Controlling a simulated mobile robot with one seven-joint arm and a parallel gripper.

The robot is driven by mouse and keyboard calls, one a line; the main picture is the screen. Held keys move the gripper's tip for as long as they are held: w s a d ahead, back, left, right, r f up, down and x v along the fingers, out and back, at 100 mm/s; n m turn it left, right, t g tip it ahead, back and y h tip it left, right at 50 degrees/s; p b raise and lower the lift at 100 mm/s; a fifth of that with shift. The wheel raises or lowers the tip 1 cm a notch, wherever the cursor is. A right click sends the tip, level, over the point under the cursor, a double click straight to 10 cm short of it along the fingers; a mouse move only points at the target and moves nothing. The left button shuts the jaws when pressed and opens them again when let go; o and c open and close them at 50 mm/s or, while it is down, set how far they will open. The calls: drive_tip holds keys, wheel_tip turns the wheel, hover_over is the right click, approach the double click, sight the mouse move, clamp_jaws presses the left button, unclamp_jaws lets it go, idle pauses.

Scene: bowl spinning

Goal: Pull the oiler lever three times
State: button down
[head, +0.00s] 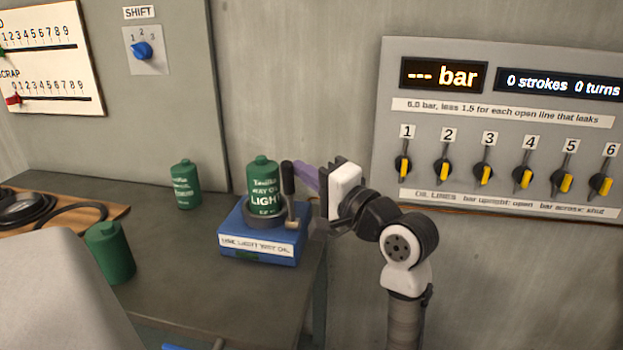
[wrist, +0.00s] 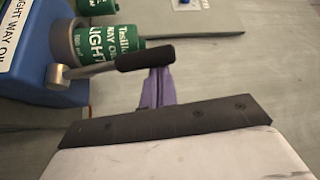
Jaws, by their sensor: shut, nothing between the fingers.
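The oiler (head: 258,240) is a blue box on the bench with a green LIGHT way oil bottle (head: 262,182) upright in its round socket. Its lever (head: 289,192) has a black handle and stands upright on the box's right side; in the wrist view the black handle (wrist: 146,57) lies just past the fingers. My gripper (head: 303,178) is shut and empty, its purple fingers pointing at the handle from the right. The fingers (wrist: 157,88) appear close to the handle in the wrist view; I cannot tell whether they touch it. The display (head: 553,85) reads 0 strokes, 0 turns.
Two more green bottles stand on the bench, one behind left (head: 186,184) and one in front left (head: 109,252). A wall panel (head: 500,140) with a bar display (head: 443,75) and several numbered valves is at right. A SHIFT knob (head: 142,50) is on the grey cabinet.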

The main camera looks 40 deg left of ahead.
drive_tip(key=shift+s+d+f+n+g+y+b, duration=0.25)
drive_tip(key=shift+s+d+n+y+b, duration=0.05)
drive_tip(key=shift+s+n+b, duration=0.35)
drive_tip(key=shift+s+d+f+n+g+y+b, duration=0.25)
drive_tip(key=shift+s+d+n+y+b, duration=0.1)
drive_tip(key=shift+s+n+b, duration=0.3)
drive_tip(key=shift+s+d+f+n+g+y+b, duration=0.25)
drive_tip(key=shift+s+n+b, duration=0.25)
drive_tip(key=shift+n+b, duration=0.25)
drive_tip(key=shift+r, duration=0.1)
